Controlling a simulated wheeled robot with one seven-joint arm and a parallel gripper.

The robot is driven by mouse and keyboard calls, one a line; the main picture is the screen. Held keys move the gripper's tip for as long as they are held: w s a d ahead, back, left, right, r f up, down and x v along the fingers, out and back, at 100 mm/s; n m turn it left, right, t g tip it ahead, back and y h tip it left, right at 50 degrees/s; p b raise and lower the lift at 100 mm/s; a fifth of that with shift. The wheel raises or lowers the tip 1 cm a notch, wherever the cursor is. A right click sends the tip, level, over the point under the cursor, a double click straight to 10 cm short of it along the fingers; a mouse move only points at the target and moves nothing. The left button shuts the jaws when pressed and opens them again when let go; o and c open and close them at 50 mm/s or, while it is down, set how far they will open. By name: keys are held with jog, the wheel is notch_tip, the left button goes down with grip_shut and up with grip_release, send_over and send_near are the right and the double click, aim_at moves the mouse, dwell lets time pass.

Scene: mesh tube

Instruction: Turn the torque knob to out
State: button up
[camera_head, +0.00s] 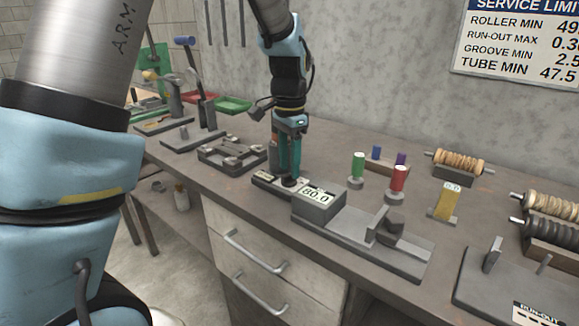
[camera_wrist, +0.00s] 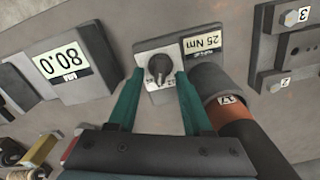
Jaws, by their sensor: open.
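In the head view the knob (camera_head: 289,181) shows small and dark at the bench's front, below my gripper. My gripper (camera_wrist: 160,77) is open, with one green finger on each side of the knob. I cannot tell whether the fingers touch it. In the head view my gripper (camera_head: 290,172) points down over the knob's base.
A grey gauge block (camera_head: 318,203) reading 80.0 stands just right of the knob. A grey fixture (camera_head: 232,153) stands to the left. Green and red spools (camera_head: 398,180) stand farther right.

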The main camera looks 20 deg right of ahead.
jog(key=shift+f, duration=0.85)
jog(key=shift+c, duration=0.2)
grip_shut()
